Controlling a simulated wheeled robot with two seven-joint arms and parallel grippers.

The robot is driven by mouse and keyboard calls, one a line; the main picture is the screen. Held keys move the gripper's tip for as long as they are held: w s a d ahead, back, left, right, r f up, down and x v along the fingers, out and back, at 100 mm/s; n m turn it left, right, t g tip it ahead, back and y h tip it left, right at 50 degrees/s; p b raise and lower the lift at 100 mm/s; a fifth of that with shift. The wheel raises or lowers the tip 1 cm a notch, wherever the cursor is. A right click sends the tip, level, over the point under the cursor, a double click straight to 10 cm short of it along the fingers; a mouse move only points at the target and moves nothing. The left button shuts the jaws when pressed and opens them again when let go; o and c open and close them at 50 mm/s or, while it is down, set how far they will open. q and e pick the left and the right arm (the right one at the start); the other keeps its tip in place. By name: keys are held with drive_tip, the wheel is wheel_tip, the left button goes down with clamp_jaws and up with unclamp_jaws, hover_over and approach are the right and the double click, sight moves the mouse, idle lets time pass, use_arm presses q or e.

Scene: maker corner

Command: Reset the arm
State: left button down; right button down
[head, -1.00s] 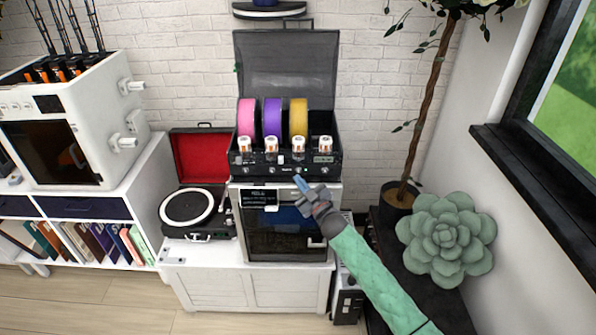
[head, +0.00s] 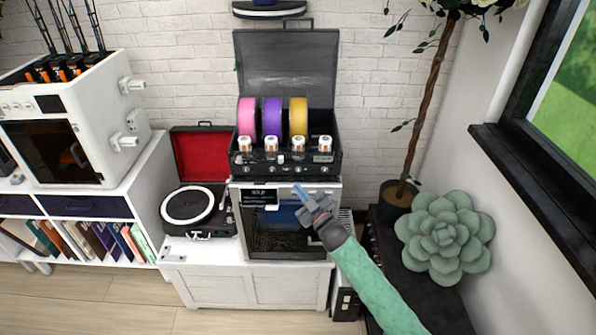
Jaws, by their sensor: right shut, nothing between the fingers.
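My right gripper (head: 303,197) comes in from the lower right on its green-sleeved arm (head: 374,281). Its fingers are shut with nothing between them. It shows in front of the upper right part of the printer with a dark glass front (head: 285,232), and hides part of that front. Whether it touches the printer I cannot tell. My left gripper is not in view.
An open black filament box (head: 330,159) with pink, purple and yellow spools stands on the printer. A record player (head: 199,207) is to its left on a white chest (head: 222,286). A succulent (head: 445,238) and a potted tree (head: 397,196) stand right. A white printer (head: 88,122) is far left.

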idle(0.3)
drive_tip(key=s+d+f+m+g+h+b, duration=0.15)
drive_tip(key=s+d+f+h, duration=0.35)
drive_tip(key=f, duration=0.8)
drive_tip(key=s+d+f+m+g+h, duration=0.1)
drive_tip(key=s+d+f+m+g, duration=0.2)
drive_tip(key=s+f, duration=0.75)
drive_tip(key=s+d+f+m+g+h+b, duration=0.1)
drive_tip(key=s+d+f+m+g+h, duration=0.2)
drive_tip(key=f, duration=1.4)
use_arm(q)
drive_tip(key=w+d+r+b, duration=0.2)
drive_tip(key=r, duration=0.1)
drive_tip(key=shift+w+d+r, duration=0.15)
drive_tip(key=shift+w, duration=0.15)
use_arm(e)
drive_tip(key=s+d+f+g+h, duration=0.1)
drive_tip(key=s+d+f+g, duration=0.1)
drive_tip(key=s+f, duration=0.5)
drive_tip(key=s+d+f+m+g, duration=0.1)
drive_tip(key=s+d+f+g, duration=0.2)
drive_tip(key=s+f, duration=0.5)
drive_tip(key=s+d+f+m+g+h, duration=0.1)
drive_tip(key=s+f, duration=0.7)
drive_tip(key=s, duration=1.1)
drive_tip(key=shift+s+d+f+g+h, duration=0.2)
drive_tip(key=shift+s+d+g+h, duration=0.1)
drive_tip(key=shift+d+g, duration=0.65)
drive_tip(key=shift+m, duration=0.25)
